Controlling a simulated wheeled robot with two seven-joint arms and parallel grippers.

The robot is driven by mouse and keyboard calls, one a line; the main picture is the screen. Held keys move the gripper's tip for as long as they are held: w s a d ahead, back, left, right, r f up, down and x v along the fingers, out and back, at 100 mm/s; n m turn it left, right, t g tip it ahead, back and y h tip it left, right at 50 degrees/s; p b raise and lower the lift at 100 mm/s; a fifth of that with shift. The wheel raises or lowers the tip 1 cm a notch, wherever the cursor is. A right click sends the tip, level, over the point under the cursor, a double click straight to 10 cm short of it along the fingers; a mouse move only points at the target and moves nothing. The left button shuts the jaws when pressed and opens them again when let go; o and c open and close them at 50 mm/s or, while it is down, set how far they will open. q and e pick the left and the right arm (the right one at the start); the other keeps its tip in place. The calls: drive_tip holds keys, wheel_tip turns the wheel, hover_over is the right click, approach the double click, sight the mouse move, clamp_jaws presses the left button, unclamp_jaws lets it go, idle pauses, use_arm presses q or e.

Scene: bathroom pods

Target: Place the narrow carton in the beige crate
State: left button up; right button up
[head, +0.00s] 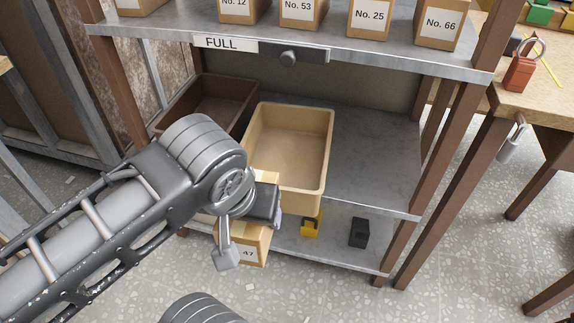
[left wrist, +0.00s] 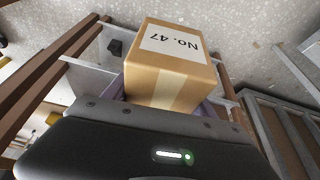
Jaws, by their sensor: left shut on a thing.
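The narrow carton (head: 250,248), a tan cardboard box with a white label reading 47, hangs in front of the shelf rack, lower than the beige crate. My left gripper (head: 268,207) is shut on it, and my arm hides part of it. In the left wrist view the carton (left wrist: 172,78) sits between the fingers, with its "No. 47" label and tape strip showing. The beige crate (head: 290,150) stands empty on the middle shelf, just behind and above my left gripper. My right gripper is not in view.
A dark brown crate (head: 215,100) stands left of the beige crate. The middle shelf (head: 372,150) is bare to the right. An upper shelf (head: 380,55) with labelled cartons overhangs the back. Yellow and black items (head: 359,233) sit on the bottom shelf. A workbench stands at right.

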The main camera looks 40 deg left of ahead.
use_arm(q)
drive_tip(key=w+t+b, duration=0.1)
drive_tip(key=w+a+f+b, duration=0.1)
drive_tip(key=w+f+t+y+b, duration=0.1)
drive_tip(key=shift+w+a+f+t+b, duration=0.25)
drive_tip(key=shift+w+a+t+b, duration=0.05)
drive_tip(key=shift+w+a+b, duration=0.1)
drive_tip(key=w+a+r+p, duration=0.1)
drive_tip(key=w+a+p, duration=0.2)
drive_tip(key=w+p, duration=0.3)
drive_tip(key=w+a+p, duration=0.3)
drive_tip(key=w+p, duration=0.2)
drive_tip(key=w, duration=0.2)
drive_tip(key=shift+t, duration=0.3)
drive_tip(key=b+x, duration=0.2)
drive_tip(key=x, duration=0.1)
drive_tip(key=s+f+b+x, duration=0.1)
drive_tip(key=b+x, duration=0.1)
drive_tip(key=x, duration=0.2)
drive_tip(key=b+x, duration=0.3)
drive_tip(key=shift+d+f, duration=0.25)
drive_tip(key=shift+f, duration=0.2)
